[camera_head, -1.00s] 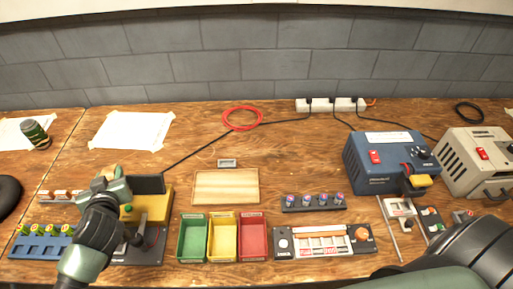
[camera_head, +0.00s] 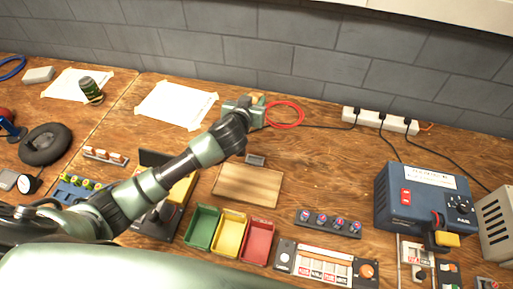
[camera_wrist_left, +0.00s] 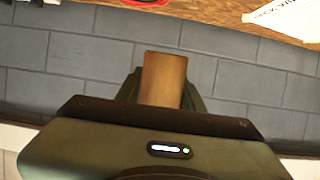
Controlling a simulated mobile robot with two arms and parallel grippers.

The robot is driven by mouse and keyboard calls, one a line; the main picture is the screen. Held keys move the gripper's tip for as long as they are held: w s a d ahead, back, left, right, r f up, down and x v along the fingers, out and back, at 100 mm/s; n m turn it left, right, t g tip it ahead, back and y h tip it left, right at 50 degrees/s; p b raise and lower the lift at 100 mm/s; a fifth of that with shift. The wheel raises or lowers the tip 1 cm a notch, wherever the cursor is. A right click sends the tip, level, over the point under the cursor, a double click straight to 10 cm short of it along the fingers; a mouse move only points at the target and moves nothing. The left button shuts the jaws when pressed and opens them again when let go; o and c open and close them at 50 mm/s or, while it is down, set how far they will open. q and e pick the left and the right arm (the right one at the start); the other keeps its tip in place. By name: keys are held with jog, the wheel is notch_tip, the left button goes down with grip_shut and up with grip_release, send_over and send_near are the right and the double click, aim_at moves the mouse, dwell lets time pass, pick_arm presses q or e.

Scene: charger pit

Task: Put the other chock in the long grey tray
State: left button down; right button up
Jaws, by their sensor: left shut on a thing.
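My left gripper (camera_head: 243,105) is near the back of the bench, beside the red cable loop, with its arm reaching across from the left. It is shut on a wooden chock (camera_wrist_left: 163,80), a plain brown block that stands out between the fingers in the left wrist view. In the head view only a small tan bit of the chock (camera_head: 257,98) shows at the gripper. I cannot pick out a long grey tray in these frames. My right gripper is not in view.
Green (camera_head: 201,226), yellow (camera_head: 230,232) and red (camera_head: 258,240) bins stand at the front. A wooden board (camera_head: 247,185) lies behind them. A red cable loop (camera_head: 286,115) is right of the gripper. A blue power unit (camera_head: 428,196) stands at right. Taped paper (camera_head: 176,104) lies left.

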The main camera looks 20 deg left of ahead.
pick_arm(q)
jog(key=b, duration=0.7)
send_over(253, 144)
notch_tip(253, 144, down, 8)
notch_tip(253, 144, down, 5)
jog(key=shift+s+d, duration=0.1)
notch_tip(253, 144, down, 5)
jog(key=shift+f+b, duration=0.2)
jog(key=shift+b, duration=0.35)
jog(key=c, duration=1.2)
grip_release()
jog(key=shift+f, duration=0.1)
jog(key=o, duration=0.3)
